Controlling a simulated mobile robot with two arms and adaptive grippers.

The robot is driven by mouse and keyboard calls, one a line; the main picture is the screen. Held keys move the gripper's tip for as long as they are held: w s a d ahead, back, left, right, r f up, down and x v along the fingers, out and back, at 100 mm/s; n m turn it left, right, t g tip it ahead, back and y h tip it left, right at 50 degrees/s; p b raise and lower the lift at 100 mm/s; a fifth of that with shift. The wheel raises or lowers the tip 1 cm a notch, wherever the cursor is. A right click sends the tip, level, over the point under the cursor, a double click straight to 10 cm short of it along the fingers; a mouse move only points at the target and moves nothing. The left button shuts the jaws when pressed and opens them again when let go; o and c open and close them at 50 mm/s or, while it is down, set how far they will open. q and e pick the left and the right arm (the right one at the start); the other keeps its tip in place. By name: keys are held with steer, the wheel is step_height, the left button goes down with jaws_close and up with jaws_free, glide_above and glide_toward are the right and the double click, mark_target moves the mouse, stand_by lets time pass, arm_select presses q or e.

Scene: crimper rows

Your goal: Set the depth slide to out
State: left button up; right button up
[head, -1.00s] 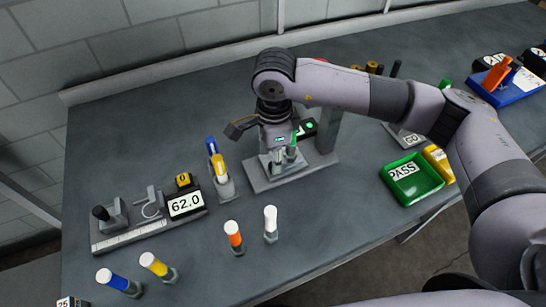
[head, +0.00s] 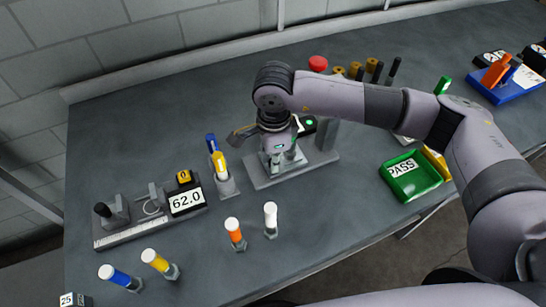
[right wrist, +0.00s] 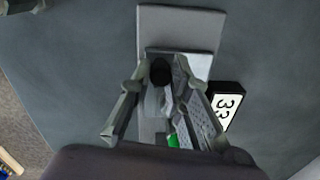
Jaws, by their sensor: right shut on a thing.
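The crimper station is a grey base plate (head: 317,166) near the middle of the table, with an upright block and a dark box with a green light. My right gripper (head: 276,168) points down onto this station. In the right wrist view its fingers (right wrist: 163,92) are closed in around a small part with a dark round knob (right wrist: 160,72), which appears to be the depth slide. The fingers hide most of that part, so its exact position on the station cannot be told. My left gripper is not in view.
A green PASS tray (head: 415,185) is right. A red button (head: 318,63) is behind.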

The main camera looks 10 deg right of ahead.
jaws_close()
steer(key=shift+a+b, duration=0.4)
steer(key=shift+a, duration=0.1)
steer(key=a, duration=0.1)
steer(key=a+b, duration=0.1)
steer(key=a, duration=0.1)
steer(key=shift+s+a, duration=0.2)
steer(key=shift+s, duration=0.2)
steer(key=shift+o, duration=1.1)
jaws_free()
steer(key=o, duration=0.4)
steer(key=shift+a, duration=0.15)
steer(key=shift+o, duration=0.4)
